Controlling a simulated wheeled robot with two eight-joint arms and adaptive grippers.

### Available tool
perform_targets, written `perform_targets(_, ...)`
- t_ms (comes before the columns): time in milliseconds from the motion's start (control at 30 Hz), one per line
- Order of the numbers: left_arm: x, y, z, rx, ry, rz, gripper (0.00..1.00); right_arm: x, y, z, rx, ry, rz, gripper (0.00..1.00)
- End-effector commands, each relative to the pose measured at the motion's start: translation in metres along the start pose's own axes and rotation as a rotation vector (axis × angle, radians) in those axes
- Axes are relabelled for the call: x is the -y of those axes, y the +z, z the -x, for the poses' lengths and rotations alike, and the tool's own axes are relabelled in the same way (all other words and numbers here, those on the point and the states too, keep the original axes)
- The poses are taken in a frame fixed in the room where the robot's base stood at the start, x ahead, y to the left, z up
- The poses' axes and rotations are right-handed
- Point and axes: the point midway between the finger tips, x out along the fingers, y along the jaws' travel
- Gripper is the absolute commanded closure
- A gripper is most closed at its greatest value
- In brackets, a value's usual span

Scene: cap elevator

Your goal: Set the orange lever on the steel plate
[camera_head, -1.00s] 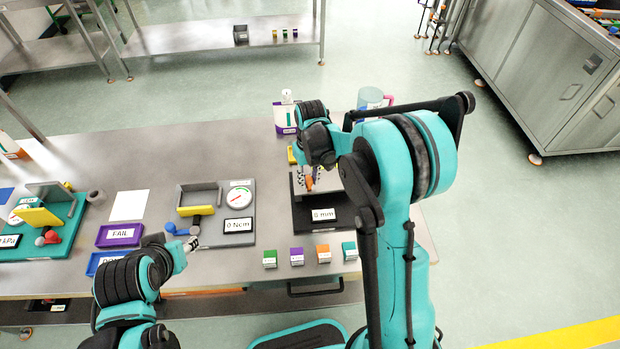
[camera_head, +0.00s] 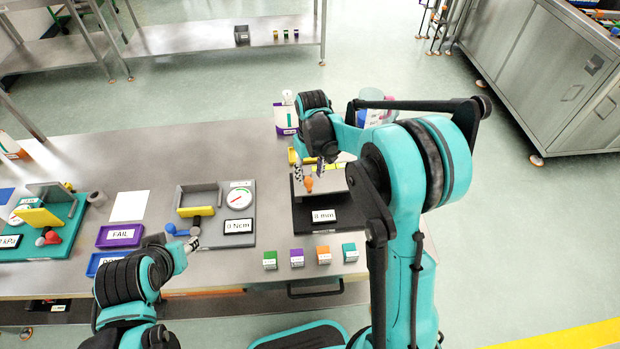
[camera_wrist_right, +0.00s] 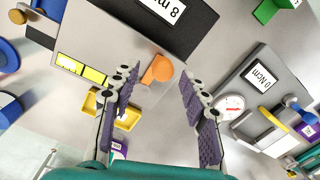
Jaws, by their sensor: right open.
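The orange lever (camera_head: 309,184) stands at the steel plate (camera_head: 334,184), which lies over a black base with a display reading about 8 mm. In the right wrist view the lever's rounded head (camera_wrist_right: 158,69) shows at the edge of the steel plate (camera_wrist_right: 110,38). My right gripper (camera_head: 311,168) is over the plate, just behind the lever. In the right wrist view its fingers (camera_wrist_right: 157,88) are open, with the lever's head between their tips and no visible contact. My left gripper (camera_head: 190,243) is beside the blue knob of the torque gauge; its jaws are too small to judge.
The torque gauge (camera_head: 238,196) stands left of the base. Several small coloured boxes (camera_head: 323,256) line the table's front. Purple FAIL tray (camera_head: 119,235) and white sheet (camera_head: 130,205) are further left. A pitcher (camera_head: 375,112) stands behind my right arm.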

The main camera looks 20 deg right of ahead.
Motion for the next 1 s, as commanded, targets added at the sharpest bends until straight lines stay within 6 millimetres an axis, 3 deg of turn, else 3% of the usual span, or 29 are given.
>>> perform_targets(200, 0.000, 0.000, 0.000, 0.000, 0.000, 0.000, 0.60, -0.001, 0.001, 0.050, 0.001, 0.000, -0.001, 0.55)
perform_targets(400, 0.000, 0.000, 0.000, 0.000, 0.000, 0.000, 0.60, -0.001, 0.000, 0.080, 0.001, 0.000, -0.002, 0.55)
perform_targets(567, 0.000, 0.000, 0.000, 0.000, 0.000, 0.000, 0.60, -0.001, 0.001, 0.089, 0.001, 0.000, -0.002, 0.55)
perform_targets(1000, 0.000, 0.000, 0.000, 0.000, 0.000, 0.000, 0.60, -0.001, 0.001, 0.089, 0.001, 0.000, -0.002, 0.55)
